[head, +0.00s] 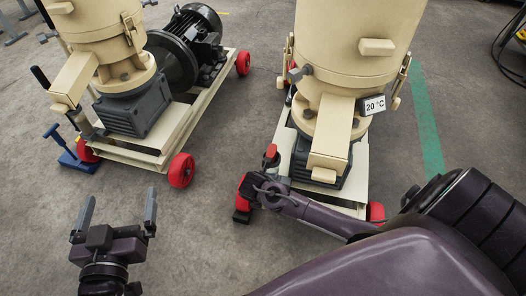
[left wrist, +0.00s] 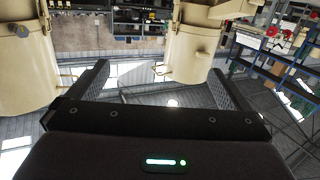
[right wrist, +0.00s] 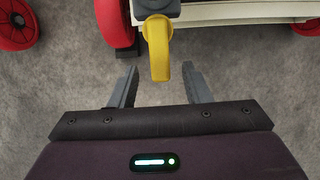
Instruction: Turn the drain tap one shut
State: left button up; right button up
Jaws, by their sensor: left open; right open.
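A yellow lever handle (right wrist: 160,50) on a grey tap body (right wrist: 157,6) shows in the right wrist view; I cannot tell whether it is drain tap one. My right gripper (right wrist: 161,70) is open, with the lever's rounded end between its fingertips in the picture and no clear contact. In the head view the right gripper (head: 250,187) is small, by the right mill's front wheel; the yellow lever cannot be made out there. A red handle (head: 271,151) stands just behind it. My left gripper (head: 118,201) is open and empty over bare floor.
A red wheel (right wrist: 110,20) and the pale frame (right wrist: 235,12) lie close to the tap. The left mill (head: 95,30) stands on its trolley beside a blue stand (head: 75,155). Floor between the mills is clear.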

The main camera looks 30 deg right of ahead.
jog(key=b+x, duration=0.1)
jog(key=x, duration=0.2)
pick_arm(q)
notch_tip(320, 180, up, 12)
jog(key=a+t+h, duration=0.1)
jog(key=t+h, duration=0.1)
jog(key=t, duration=0.4)
jog(key=shift+s+f, duration=0.15)
jog(key=shift+s, duration=0.2)
pick_arm(e)
jog(key=shift+f, duration=0.1)
pick_arm(q)
jog(key=shift+a, duration=0.1)
pick_arm(e)
grip_shut()
